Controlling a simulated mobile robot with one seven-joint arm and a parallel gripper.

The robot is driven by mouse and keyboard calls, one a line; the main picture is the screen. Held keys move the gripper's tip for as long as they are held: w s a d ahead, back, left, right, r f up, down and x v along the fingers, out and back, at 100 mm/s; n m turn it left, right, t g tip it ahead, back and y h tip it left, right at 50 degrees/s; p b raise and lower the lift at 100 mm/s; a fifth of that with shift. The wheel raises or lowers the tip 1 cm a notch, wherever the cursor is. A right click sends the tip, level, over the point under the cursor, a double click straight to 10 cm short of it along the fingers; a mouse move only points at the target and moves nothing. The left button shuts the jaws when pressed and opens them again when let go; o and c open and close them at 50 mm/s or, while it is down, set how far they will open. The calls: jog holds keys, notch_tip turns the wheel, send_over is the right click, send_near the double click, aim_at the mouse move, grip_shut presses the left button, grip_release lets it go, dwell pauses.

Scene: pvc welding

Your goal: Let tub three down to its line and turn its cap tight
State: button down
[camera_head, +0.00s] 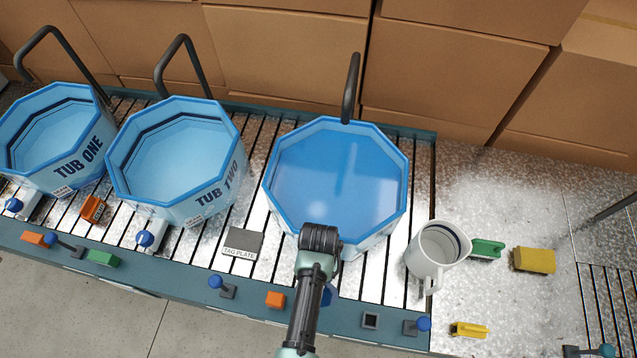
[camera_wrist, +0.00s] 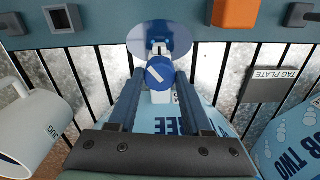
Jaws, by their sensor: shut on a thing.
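Tub three (camera_head: 335,180) is a blue octagonal tub with water high inside, near the rim; no dark line shows on its inner wall. In the wrist view its front wall (camera_wrist: 165,135) carries partly hidden lettering. Its round blue cap (camera_wrist: 160,72) with a white slanted mark sits on a white spout at the wall's foot. My gripper (camera_wrist: 160,80) is shut on the cap, one finger on each side. In the head view my gripper (camera_head: 320,238) hides the cap. A round, shiny blue patch (camera_wrist: 160,38) lies beyond the spout, at the bench's front edge.
Tub two (camera_head: 178,160) and tub one (camera_head: 55,140) stand left, with dark bands inside showing. A white jug (camera_head: 436,252) stands close right of tub three. A tag plate (camera_head: 243,243) lies on the slats. An orange block (camera_head: 275,299) sits on the front rail.

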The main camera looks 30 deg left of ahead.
jog(key=shift+n, duration=0.7)
jog(key=shift+c, duration=1.6)
grip_release()
notch_tip(320, 180, up, 13)
jog(key=shift+b, duration=0.35)
